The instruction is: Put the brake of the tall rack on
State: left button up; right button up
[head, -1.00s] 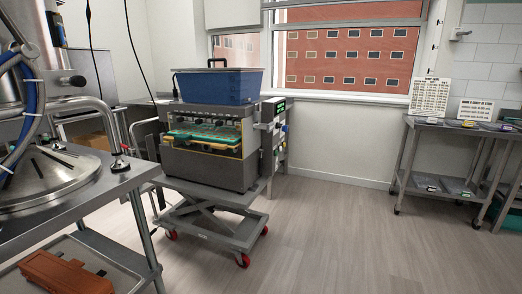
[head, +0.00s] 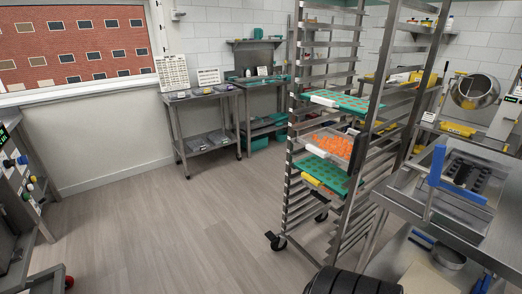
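The tall rack (head: 359,130) is a metal frame with many slide rails, standing right of centre in the head view. It holds a green mould tray (head: 340,101) up high, a tray of orange pieces (head: 330,145) in the middle and another green tray (head: 323,174) below. The brake is too small to tell on or off. The rack's near right foot is hidden.
Open floor (head: 170,235) lies left of the rack. A steel table (head: 440,210) with a blue-handled tray is close on its right. Two steel side tables (head: 200,95) stand by the back wall. A machine with knobs (head: 15,190) is at the left edge.

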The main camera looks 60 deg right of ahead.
aim_at(270, 235)
jog(key=z, duration=1.95)
